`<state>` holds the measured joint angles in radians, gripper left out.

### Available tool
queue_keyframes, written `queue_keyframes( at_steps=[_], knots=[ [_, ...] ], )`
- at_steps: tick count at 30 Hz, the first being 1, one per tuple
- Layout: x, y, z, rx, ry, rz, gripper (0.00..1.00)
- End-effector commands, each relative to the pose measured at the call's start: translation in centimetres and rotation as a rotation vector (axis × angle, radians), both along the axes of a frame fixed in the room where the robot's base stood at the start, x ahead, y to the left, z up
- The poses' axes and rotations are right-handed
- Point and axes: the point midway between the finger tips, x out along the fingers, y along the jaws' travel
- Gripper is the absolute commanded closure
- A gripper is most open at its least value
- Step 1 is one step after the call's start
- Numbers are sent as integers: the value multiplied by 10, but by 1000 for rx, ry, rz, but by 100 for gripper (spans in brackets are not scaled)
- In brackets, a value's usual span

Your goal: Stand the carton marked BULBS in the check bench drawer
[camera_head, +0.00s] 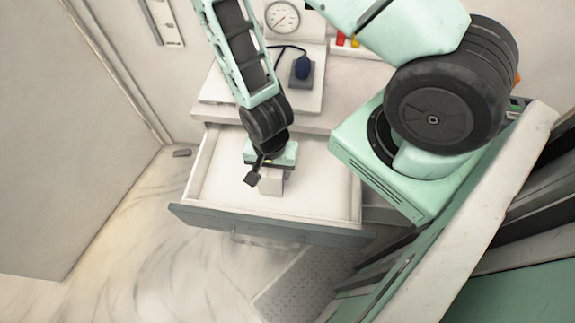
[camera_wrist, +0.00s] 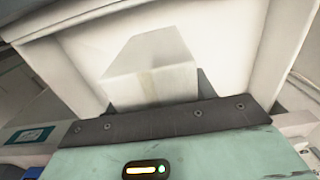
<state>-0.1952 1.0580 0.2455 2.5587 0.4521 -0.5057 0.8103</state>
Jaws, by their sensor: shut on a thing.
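The check bench drawer (camera_head: 322,185) is pulled open, with pale inner walls and a grey front panel. A plain white carton (camera_head: 271,183) is in my gripper (camera_head: 271,167), inside the outline of the drawer. My gripper comes from above and is shut on the carton's upper part. In the wrist view the carton (camera_wrist: 152,66) shows beyond the dark edge of my gripper, with drawer walls around it. No BULBS marking can be read on the visible faces. I cannot tell whether the carton's base touches the drawer floor.
A small dark object (camera_head: 182,153) is left of the drawer. The drawer floor around the carton looks clear.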

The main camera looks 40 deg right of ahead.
Motion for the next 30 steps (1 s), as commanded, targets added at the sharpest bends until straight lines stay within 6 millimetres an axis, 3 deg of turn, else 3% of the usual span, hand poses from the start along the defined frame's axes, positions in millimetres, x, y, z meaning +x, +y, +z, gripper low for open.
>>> queue_keyframes(
  at_steps=[5, 25, 30],
  knots=[
    [-1, 0, -33, 0, 0, -3, 76],
    [-1, 0, -93, 0, 1, -2, 76],
    [-1, 0, -98, 0, 0, -2, 76]
  ],
)
